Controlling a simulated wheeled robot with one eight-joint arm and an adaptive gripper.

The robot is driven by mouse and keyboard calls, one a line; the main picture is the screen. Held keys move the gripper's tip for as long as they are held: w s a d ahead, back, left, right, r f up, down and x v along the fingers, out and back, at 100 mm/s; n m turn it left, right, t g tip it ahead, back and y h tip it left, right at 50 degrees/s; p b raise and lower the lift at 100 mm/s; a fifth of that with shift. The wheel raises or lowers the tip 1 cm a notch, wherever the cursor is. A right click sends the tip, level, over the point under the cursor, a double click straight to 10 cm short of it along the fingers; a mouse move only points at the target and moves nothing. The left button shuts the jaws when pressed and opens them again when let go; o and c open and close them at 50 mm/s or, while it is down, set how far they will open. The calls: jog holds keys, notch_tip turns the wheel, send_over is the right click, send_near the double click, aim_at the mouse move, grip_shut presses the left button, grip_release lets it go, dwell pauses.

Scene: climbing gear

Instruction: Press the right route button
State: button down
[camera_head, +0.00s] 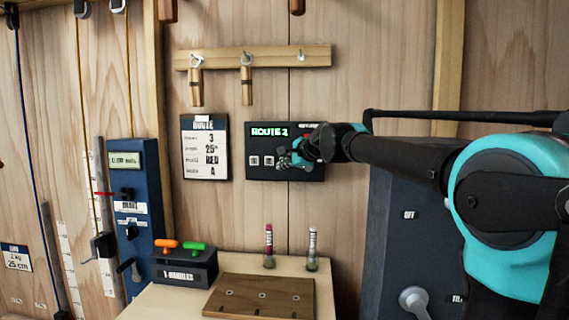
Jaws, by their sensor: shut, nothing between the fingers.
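The dark route panel (258,172) is mounted on the wooden wall at the middle of the camera_head view. Its green display (269,132) reads "ROUTE 2". Two small light buttons show below the display, a left one (254,161) and another just right of it (268,161). My gripper (284,162) is shut and empty, in front of the panel's middle and right part. Its fingertips point left, close to the right one of the two visible buttons; I cannot tell whether they touch it. My gripper and wrist hide much of the panel's right side, including any button there.
A route card (205,147) hangs left of the panel. A wooden rail (270,57) with hooks is above. Below is a table with a wooden board (260,297), two markers and a handle holder (184,267). A dark blue cabinet (396,240) stands at right, below my arm.

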jog(key=shift+w+d, duration=0.1)
jog(key=shift+w, duration=2.7)
jog(key=shift+w, duration=0.55)
jog(key=shift+s, duration=0.8)
jog(key=shift+s, duration=2.5)
